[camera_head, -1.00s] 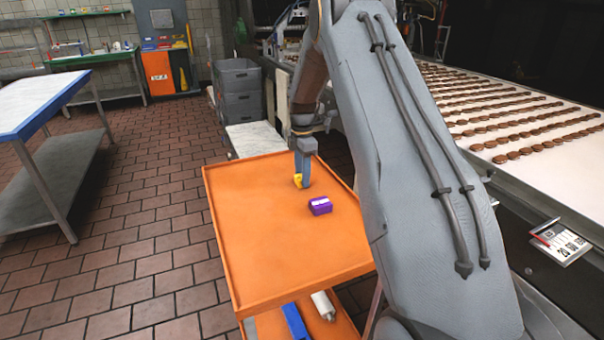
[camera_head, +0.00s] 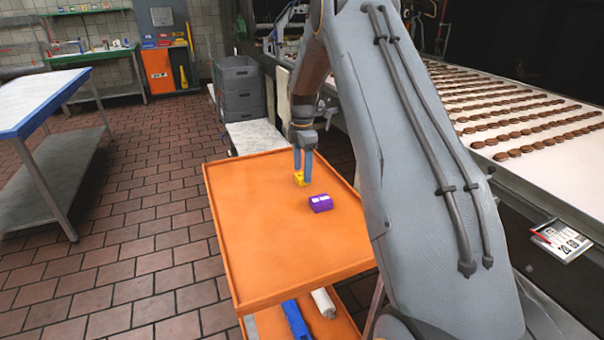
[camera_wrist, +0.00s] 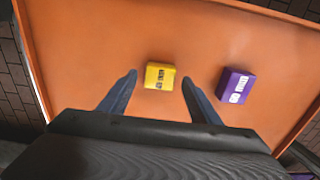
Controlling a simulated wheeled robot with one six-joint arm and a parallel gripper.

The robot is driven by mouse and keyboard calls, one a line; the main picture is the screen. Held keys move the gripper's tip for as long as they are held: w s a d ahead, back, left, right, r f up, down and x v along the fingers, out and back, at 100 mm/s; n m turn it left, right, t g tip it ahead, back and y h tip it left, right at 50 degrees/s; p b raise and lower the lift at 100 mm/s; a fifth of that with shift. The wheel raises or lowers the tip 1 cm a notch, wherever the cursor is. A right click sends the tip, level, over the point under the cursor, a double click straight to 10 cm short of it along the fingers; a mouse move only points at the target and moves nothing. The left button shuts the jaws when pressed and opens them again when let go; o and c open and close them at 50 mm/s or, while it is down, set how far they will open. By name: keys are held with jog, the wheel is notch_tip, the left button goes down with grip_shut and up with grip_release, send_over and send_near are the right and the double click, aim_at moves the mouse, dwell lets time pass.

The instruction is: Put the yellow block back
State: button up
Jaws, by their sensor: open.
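The yellow block (camera_head: 300,180) rests on the orange tray top (camera_head: 250,240) of a cart, toward its far side. In the wrist view the yellow block (camera_wrist: 160,76) lies between and slightly beyond my two open fingertips, with dark markings on its top. My gripper (camera_head: 303,178) points down at the block, and its fingers stand apart with a gap on both sides of it. In the wrist view my gripper (camera_wrist: 158,78) shows empty, with neither finger touching the block.
A purple block (camera_head: 320,203) with white marks lies on the same tray, right of the yellow block; it also shows in the wrist view (camera_wrist: 236,86). The tray has a low raised rim. A conveyor (camera_head: 540,130) with rows of brown biscuits stands to the right. The tray's near left is clear.

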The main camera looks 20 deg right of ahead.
aim_at(302, 175)
notch_tip(302, 175, up, 10)
jog(key=b, duration=0.3)
jog(key=s+a+f+m, duration=0.2)
jog(key=s+a+m, duration=0.3)
jog(key=s, duration=0.7)
jog(key=s+a+f+m, duration=0.2)
jog(key=s+a+m, duration=0.3)
jog(key=s, duration=0.6)
jog(key=s+a+f+m, duration=0.3)
jog(key=s+a+m, duration=0.2)
jog(key=s+m, duration=0.3)
jog(key=shift+s+f+t, duration=0.1)
jog(key=shift+s+t, duration=0.2)
jog(key=shift+s, duration=2.05)
